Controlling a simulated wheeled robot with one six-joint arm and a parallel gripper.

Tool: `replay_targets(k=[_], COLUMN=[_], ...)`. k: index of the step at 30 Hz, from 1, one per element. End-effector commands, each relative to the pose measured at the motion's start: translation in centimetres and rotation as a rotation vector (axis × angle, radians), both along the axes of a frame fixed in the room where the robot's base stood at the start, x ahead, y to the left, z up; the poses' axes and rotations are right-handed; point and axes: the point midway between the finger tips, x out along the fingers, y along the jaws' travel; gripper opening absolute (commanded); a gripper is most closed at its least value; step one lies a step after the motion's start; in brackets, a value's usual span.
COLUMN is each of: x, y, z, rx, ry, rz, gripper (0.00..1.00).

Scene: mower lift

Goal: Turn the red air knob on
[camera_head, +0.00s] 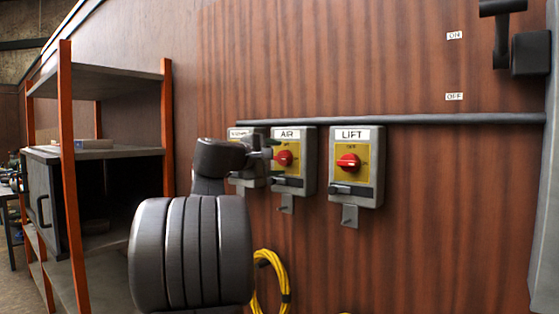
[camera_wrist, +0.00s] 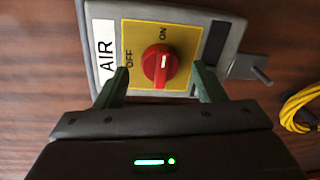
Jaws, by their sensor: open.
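The red air knob (camera_head: 284,158) sits on the yellow plate of the grey AIR box in the head view. In the wrist view the knob (camera_wrist: 160,66) is in the middle, its grip bar roughly in line with the ON label, with OFF to the left. My gripper (camera_wrist: 161,82) is open, with one green finger on each side of the knob's lower part in the picture. I see no clear contact with the knob. In the head view my gripper (camera_head: 272,158) is in front of the AIR box, partly covering it.
The LIFT box (camera_head: 357,165) with a similar red knob is to the right. Another box, partly hidden, is at the left. A dark conduit (camera_head: 430,119) runs above them. A yellow cable (camera_head: 270,285) hangs below. An orange-post shelf (camera_head: 66,150) stands left.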

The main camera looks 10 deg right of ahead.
Motion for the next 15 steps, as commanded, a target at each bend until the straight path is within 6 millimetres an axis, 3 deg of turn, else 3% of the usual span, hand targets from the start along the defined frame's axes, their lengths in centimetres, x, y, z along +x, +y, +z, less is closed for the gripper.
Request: replay_targets(k=[9,15], x=[-4.5,-6.4], y=[5.9,8.2], z=[0.6,0.9], rx=[-0.001,0.000], ry=[-0.001,-0.001], rz=[0.004,0.002], gripper=[0.63,0.63])
